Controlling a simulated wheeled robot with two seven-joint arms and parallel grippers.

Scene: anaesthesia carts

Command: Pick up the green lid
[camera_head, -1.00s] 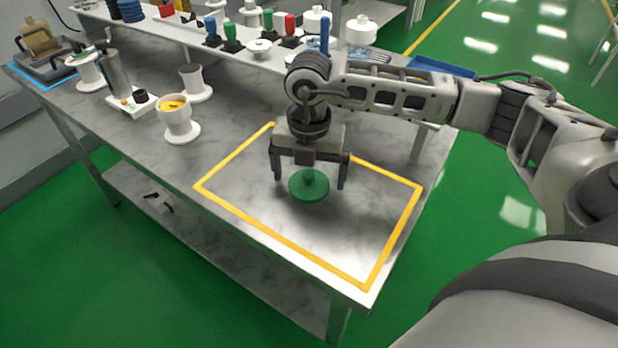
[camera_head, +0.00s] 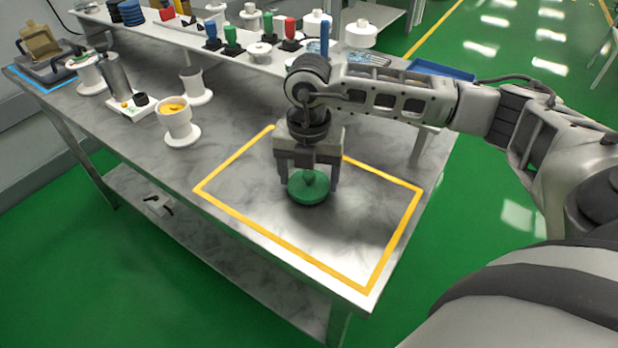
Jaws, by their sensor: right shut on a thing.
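The green lid (camera_head: 308,192) is a round disc with a small knob on top. It lies inside the yellow-outlined area on the metal table, or very close to its surface; I cannot tell whether it is lifted. My right gripper (camera_head: 309,180) points down over the lid, with its fingers closed in at the lid's two sides. It is shut on the lid. The far part of the lid is hidden behind the gripper. My left gripper is not in view.
The yellow outline (camera_head: 392,235) marks an otherwise clear patch of the table (camera_head: 235,140). A white cup with yellow contents (camera_head: 174,118) stands to the left. Behind, a raised white shelf (camera_head: 160,35) holds several coloured items. A blue tray (camera_head: 440,70) is at the back right.

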